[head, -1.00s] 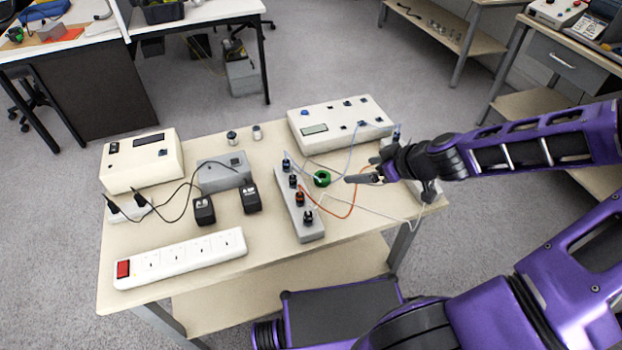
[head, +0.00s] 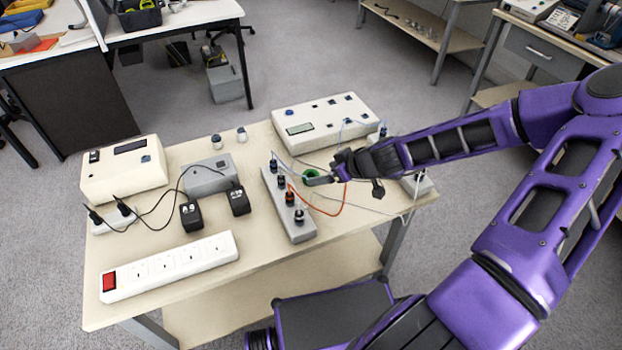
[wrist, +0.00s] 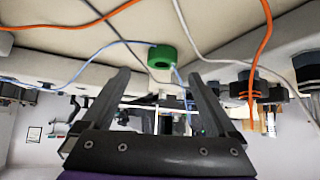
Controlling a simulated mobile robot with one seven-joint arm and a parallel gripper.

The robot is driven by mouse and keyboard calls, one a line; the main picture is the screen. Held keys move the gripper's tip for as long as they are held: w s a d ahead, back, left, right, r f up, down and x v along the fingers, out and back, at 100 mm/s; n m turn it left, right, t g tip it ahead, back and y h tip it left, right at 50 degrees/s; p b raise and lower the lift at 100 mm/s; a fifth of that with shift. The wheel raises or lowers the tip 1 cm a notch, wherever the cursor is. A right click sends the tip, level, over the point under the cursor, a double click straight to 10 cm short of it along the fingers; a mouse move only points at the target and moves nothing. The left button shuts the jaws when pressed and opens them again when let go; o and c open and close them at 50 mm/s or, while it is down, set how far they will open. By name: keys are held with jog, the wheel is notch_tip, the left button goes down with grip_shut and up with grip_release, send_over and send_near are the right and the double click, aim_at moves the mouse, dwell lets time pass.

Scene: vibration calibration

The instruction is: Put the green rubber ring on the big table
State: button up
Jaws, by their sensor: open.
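The green rubber ring (head: 311,172) lies on the near beige table (head: 268,245), just right of a grey socket strip. My gripper (head: 322,179) is right at the ring in the head view and partly covers it. In the wrist view the picture is upside down. The ring (wrist: 162,56) shows there beyond and between the two open fingers (wrist: 161,75), with nothing held between them. A thin blue cable passes close to the ring. I cannot tell whether a finger touches the ring.
The grey socket strip (head: 287,207) with dark plugs and an orange cable (head: 325,211) crowd the gripper. A white instrument box (head: 318,124) stands behind. A white power strip (head: 168,266) lies in front. Another table (head: 184,16) stands at the back left, a workbench (head: 541,45) at the back right.

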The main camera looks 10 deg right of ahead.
aim_at(311, 175)
jog(key=shift+b+x, duration=0.3)
jog(key=shift+x, duration=2.45)
jog(key=shift+s+a+r, duration=0.1)
jog(key=shift+a, duration=0.05)
grip_shut()
